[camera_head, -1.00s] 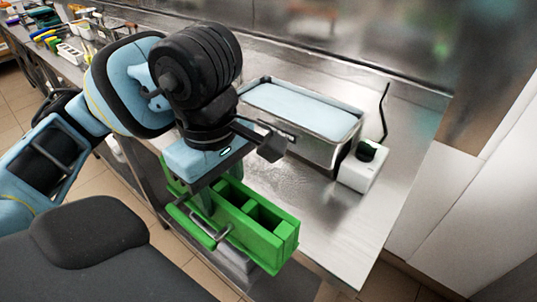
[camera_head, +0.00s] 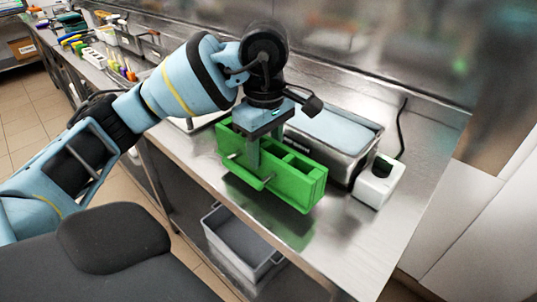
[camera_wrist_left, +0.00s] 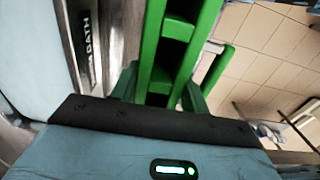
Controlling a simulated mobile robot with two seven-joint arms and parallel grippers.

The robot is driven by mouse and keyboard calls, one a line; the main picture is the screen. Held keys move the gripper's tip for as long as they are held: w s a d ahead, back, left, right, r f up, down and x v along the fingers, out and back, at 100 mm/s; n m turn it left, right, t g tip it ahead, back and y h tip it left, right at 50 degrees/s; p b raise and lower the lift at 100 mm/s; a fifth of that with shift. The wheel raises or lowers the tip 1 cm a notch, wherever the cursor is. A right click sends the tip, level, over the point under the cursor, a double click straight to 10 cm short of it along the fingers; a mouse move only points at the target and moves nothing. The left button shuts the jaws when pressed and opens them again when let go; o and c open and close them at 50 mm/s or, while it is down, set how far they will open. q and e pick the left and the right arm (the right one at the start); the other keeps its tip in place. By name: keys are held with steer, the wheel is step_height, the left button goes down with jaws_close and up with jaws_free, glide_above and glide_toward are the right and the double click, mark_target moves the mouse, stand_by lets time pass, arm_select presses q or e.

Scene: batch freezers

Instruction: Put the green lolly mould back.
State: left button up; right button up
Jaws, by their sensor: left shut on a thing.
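The green lolly mould (camera_head: 312,190) is an open, box-like block with compartments and a bar handle on its front side. My left gripper (camera_head: 254,160) comes down from above and is shut on the mould near its left end. The mould is upright over the front part of the steel counter, with a green reflection below it; whether it touches the counter I cannot tell. In the left wrist view the mould's green walls (camera_wrist_left: 152,45) run away from the gripper. My right gripper is not in view.
A steel bath (camera_head: 362,163) with pale blue contents stands right behind the mould, its label reading BATH in the wrist view. A white box (camera_head: 378,184) with a dark knob and cable sits to its right. A grey bin (camera_head: 236,256) is below the counter. The counter's front right is clear.

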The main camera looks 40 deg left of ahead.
arm_select(q)
steer(key=shift+w+a, duration=0.3)
steer(key=shift+w, duration=0.5)
step_height(320, 180, down, 3)
steer(key=shift+w+a+f, duration=0.1)
steer(key=shift+f, duration=0.15)
steer(key=shift+f, duration=0.1)
steer(key=shift+f, duration=0.1)
steer(key=o, duration=1.2)
steer(key=shift+c, duration=0.2)
